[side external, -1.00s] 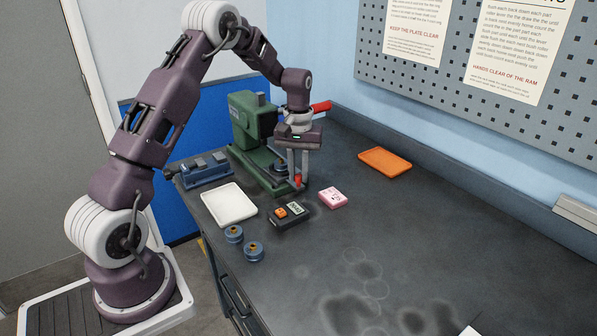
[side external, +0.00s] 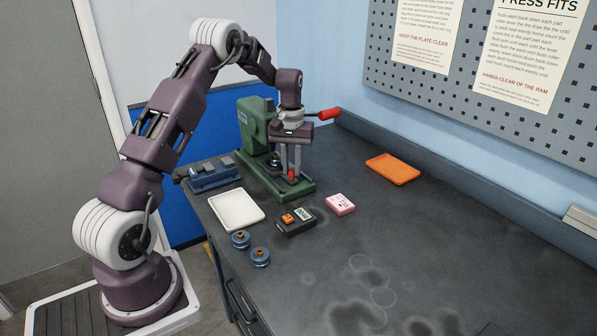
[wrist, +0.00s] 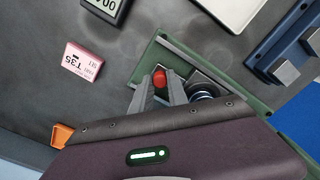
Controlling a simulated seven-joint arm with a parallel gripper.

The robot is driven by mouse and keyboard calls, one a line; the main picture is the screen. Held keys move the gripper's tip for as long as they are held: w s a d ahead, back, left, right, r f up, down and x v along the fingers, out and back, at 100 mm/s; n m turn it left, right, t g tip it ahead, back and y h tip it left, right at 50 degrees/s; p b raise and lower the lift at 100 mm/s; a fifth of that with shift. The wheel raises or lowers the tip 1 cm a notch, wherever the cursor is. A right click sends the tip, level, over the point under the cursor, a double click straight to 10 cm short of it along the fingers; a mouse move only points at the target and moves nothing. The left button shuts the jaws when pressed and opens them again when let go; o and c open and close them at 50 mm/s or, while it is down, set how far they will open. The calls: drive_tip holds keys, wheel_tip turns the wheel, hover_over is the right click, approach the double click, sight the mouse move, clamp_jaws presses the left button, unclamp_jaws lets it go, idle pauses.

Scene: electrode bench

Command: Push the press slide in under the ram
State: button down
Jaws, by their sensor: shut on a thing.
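The green arbor press (side external: 256,126) stands at the back of the bench, with its red-handled lever (side external: 328,114) pointing right. My gripper (side external: 291,172) points down in front of the press and is shut on the red knob (side external: 292,175) of the press slide. In the wrist view the red knob (wrist: 159,78) is between my fingertips. A round dark part with a metal centre (wrist: 203,91) sits on the slide beside the knob, toward the press. It also shows in the side view (side external: 274,160). My gripper and the press partly hide the ram and the slide's inner end.
A white tray (side external: 236,210), a black-and-orange meter (side external: 296,222) and a pink box (side external: 340,204) lie in front of the press. Two blue round parts (side external: 260,257) stand near the bench edge. A blue fixture (side external: 210,175) is left, an orange tray (side external: 392,169) right.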

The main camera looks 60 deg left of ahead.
drive_tip(key=c, duration=1.3)
unclamp_jaws()
drive_tip(key=shift+r, duration=0.15)
wheel_tip(320, 180, up, 7)
drive_tip(key=shift+f, duration=0.1)
